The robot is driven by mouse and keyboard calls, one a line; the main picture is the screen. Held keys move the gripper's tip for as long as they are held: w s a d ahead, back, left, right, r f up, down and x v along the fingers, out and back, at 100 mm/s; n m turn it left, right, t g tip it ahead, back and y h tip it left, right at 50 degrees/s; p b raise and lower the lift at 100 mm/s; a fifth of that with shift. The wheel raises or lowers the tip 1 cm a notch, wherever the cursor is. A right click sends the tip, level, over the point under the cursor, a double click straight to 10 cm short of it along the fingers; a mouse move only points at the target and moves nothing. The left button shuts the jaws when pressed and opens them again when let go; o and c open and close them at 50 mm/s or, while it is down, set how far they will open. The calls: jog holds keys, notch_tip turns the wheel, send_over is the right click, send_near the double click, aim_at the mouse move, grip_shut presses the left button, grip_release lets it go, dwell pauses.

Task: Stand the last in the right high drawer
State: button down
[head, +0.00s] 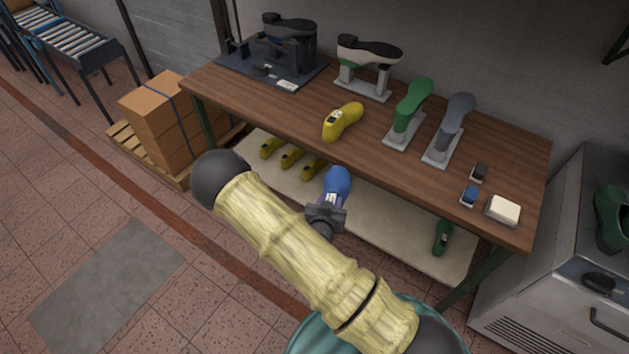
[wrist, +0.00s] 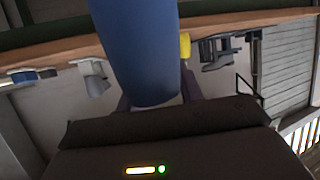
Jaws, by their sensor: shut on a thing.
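My gripper (head: 326,212) is shut on a blue last (head: 338,183) and holds it in front of the workbench's front edge. In the wrist view the blue last (wrist: 137,50) rises large from between the jaws, hiding part of the fingers. A grey metal cabinet (head: 535,300) stands at the far right, cut off by the frame. A dark green last (head: 611,217) shows at its upper right, and a dark handle (head: 609,322) on its side. I cannot tell which of its drawers are open.
The workbench (head: 270,112) carries a yellow last (head: 342,121), a green last (head: 412,100), a grey last (head: 456,115), a shoe on a stand (head: 368,50) and small blocks. The lower shelf (head: 390,222) holds several yellow lasts and a green one. Boxes (head: 160,120) stand left.

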jog(key=s+d+f+n+y, duration=0.3)
jog(key=d+f, duration=0.3)
jog(key=f, duration=0.3)
jog(key=shift+s+d+t+y, duration=0.3)
jog(key=shift+t+y, duration=0.1)
jog(key=shift+y, duration=0.2)
jog(key=shift+w, duration=0.15)
